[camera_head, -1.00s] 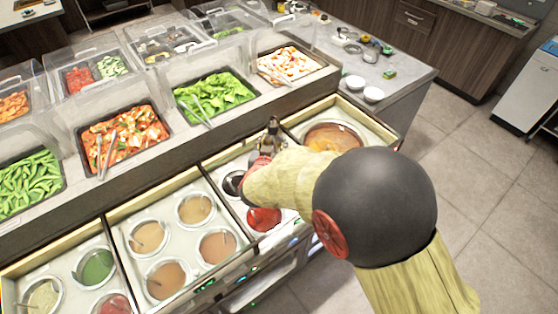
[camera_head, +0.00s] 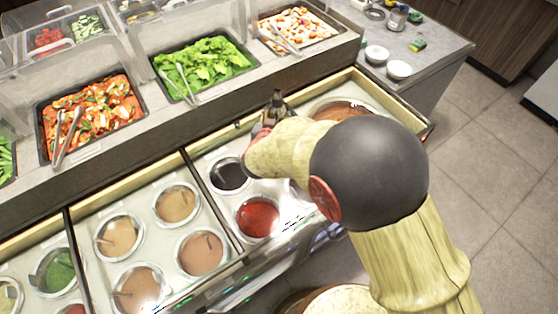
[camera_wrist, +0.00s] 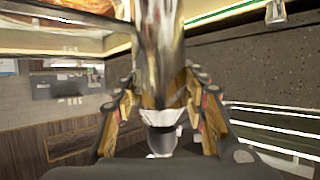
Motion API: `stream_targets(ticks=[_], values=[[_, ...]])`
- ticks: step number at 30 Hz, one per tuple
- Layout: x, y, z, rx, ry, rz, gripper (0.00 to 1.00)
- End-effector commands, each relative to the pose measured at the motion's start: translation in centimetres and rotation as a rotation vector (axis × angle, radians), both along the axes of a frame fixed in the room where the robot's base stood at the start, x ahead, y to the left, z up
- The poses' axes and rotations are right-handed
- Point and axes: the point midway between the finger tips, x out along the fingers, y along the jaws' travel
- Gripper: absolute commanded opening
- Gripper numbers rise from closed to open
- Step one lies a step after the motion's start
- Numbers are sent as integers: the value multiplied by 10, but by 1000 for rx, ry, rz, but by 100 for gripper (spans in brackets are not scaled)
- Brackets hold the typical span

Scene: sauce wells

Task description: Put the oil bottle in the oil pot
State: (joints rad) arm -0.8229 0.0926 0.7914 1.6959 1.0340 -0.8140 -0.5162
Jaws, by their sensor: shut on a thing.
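My gripper (camera_head: 268,126) is mostly hidden behind my own arm in the head view. It is over the drawer section with the dark and red sauces. The neck and top of a dark, glassy bottle (camera_head: 277,101) rise just beyond it. In the wrist view my gripper (camera_wrist: 160,98) is shut on this oil bottle (camera_wrist: 157,50), with a finger on each side. A large round pot (camera_head: 367,105) of orange-brown liquid, likely the oil pot, sits right of the gripper, partly covered by my arm. The bottle is apart from it.
Wells of dark sauce (camera_head: 228,174) and red sauce (camera_head: 258,217) lie beside my arm. Trays of kimchi (camera_head: 92,117) and lettuce (camera_head: 204,66) stand on the raised shelf behind. Two white bowls (camera_head: 398,69) are on the side counter. Open floor is at the right.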

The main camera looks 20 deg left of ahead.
Motion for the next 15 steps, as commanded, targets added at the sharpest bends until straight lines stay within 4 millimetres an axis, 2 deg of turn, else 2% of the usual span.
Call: stream_targets(ticks=[1, 10, 15], values=[[0, 0, -10, 1, -2, 0, 10], [0, 0, -31, 1, -1, -1, 10], [0, 0, -56, 0, -1, 0, 10]])
